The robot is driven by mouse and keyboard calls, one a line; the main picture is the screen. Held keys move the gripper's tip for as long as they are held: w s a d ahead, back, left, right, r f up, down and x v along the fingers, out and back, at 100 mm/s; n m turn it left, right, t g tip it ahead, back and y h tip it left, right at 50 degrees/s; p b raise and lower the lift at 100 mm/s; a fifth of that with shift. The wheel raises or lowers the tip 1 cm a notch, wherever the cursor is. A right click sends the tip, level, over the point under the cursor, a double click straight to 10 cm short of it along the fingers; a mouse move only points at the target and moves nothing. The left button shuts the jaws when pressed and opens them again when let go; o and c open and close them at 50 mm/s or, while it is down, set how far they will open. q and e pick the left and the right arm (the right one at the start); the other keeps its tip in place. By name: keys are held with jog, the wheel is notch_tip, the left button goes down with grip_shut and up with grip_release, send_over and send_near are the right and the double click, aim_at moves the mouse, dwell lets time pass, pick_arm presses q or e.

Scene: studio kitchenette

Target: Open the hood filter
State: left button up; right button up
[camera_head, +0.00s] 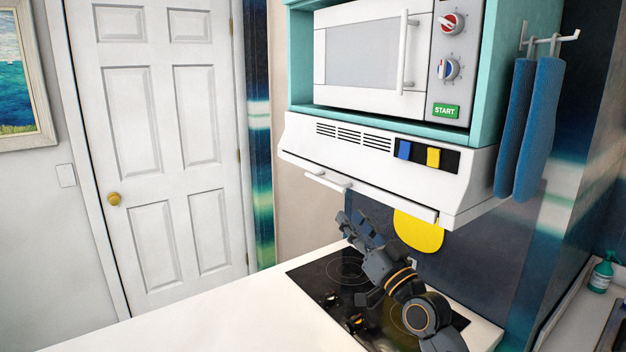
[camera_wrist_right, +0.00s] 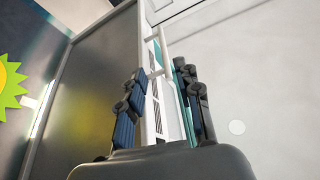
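The white range hood (camera_head: 370,165) hangs under the microwave shelf. Its filter panel (camera_head: 385,197) lies along the lower front edge, with a white bar handle (camera_head: 328,181) at its left part. The panel looks shut or nearly so. My right gripper (camera_head: 358,228) is below and a little right of the handle, above the cooktop, apart from the handle. In the right wrist view, my right gripper (camera_wrist_right: 160,100) has its fingers spread with nothing between them. The handle (camera_wrist_right: 163,50) shows beyond the fingertips, beside the grey hood underside (camera_wrist_right: 95,85). My left gripper is out of view.
The black cooktop (camera_head: 318,278) is set in the white counter (camera_head: 200,325) under the hood. A yellow round shape (camera_head: 418,232) is on the back wall. Blue mitts (camera_head: 530,130) hang at the right. The microwave (camera_head: 370,55) is above.

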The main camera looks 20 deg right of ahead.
aim_at(325, 183)
jog(key=p+x, duration=0.1)
jog(key=x, duration=0.3)
jog(key=r+p+x, duration=0.1)
jog(key=x, duration=0.3)
jog(key=shift+w+a+r, duration=0.1)
jog(key=shift+w+a, duration=0.05)
jog(key=shift+a, duration=0.05)
jog(key=shift+x, duration=1.05)
jog(key=shift+w+r, duration=0.15)
jog(key=shift+w, duration=0.1)
jog(key=shift+w+a+r, duration=0.1)
jog(key=shift+w, duration=0.25)
jog(key=c, duration=0.7)
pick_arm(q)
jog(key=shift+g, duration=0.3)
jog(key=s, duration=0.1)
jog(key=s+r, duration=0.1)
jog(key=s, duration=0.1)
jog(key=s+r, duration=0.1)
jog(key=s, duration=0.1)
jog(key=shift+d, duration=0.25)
pick_arm(e)
grip_shut()
